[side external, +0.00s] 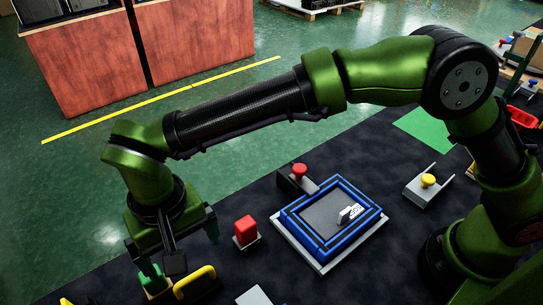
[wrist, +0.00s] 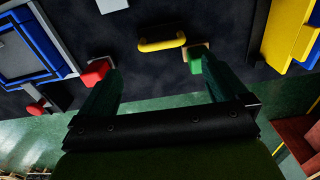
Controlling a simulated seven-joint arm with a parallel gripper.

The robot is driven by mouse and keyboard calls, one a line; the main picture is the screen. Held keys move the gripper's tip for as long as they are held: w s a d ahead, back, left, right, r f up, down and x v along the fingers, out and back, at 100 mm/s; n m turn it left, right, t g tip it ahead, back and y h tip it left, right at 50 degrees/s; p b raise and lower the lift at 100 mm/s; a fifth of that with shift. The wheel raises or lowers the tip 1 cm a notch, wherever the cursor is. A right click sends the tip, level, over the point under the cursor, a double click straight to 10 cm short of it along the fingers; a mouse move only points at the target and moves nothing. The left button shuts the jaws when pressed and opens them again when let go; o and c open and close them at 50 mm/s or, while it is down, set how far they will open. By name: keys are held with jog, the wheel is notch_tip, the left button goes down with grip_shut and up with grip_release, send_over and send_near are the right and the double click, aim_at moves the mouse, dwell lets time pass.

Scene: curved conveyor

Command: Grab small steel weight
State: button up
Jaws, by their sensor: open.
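I cannot pick out the small steel weight with certainty. A small white and grey piece (side external: 350,214) lies inside the blue-framed tray (side external: 317,248), but it is too small to identify. The tray also shows at the upper left of the wrist view (wrist: 40,40), where that piece is not visible. My gripper (side external: 172,248) hangs at the lower left, open and with nothing seen between its fingers. In the wrist view, the open fingers (wrist: 160,70) point towards the dark table, well apart from the tray.
Near my gripper are a yellow handle (side external: 195,283), a green block (side external: 152,278) and a red block (side external: 246,230). A red knob (side external: 299,170) stands behind the tray, a yellow knob (side external: 428,180) to its right. A pale plate (side external: 254,296) lies in front.

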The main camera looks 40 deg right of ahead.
aim_at(193, 279)
notch_tip(193, 279, down, 13)
jog(key=shift+a+r, duration=0.15)
dwell(0.4)
jog(key=shift+c, duration=0.3)
jog(key=shift+r, duration=0.15)
jog(key=c, duration=1.2)
